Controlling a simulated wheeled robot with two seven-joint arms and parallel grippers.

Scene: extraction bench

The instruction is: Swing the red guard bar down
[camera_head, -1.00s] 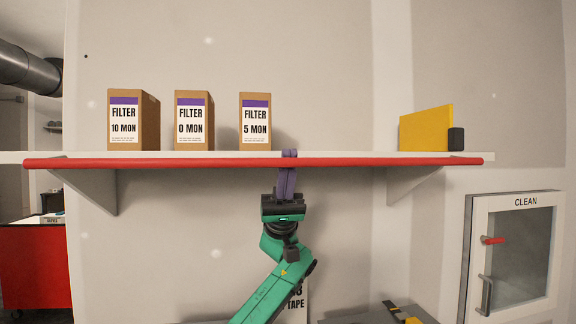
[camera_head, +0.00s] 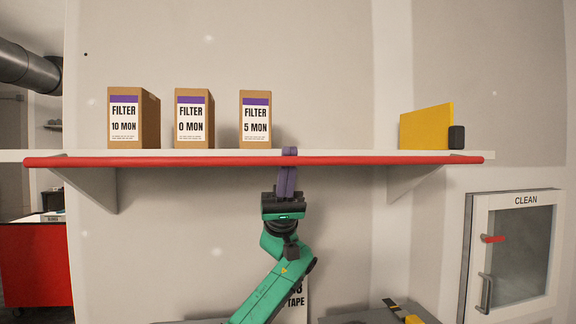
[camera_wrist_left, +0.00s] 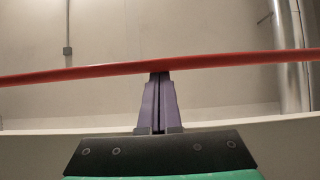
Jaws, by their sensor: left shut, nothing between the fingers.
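The red guard bar (camera_head: 380,160) runs level along the front edge of the white shelf, from end to end. My left gripper (camera_head: 288,153) has its purple fingers pointing up at the middle of the bar, and the fingertips overlap it in the head view. In the left wrist view the two fingers (camera_wrist_left: 158,78) are closed together with nothing between them, and their tips meet the bar (camera_wrist_left: 80,72). Whether they press on it I cannot tell. My right gripper is not in view.
Three brown filter boxes (camera_head: 195,122) stand on the shelf (camera_head: 350,153), left of the gripper. A yellow panel (camera_head: 425,129) with a black block (camera_head: 456,137) stands at its right end. A cabinet marked CLEAN (camera_head: 512,258) hangs at lower right. The wall below the shelf is mostly clear.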

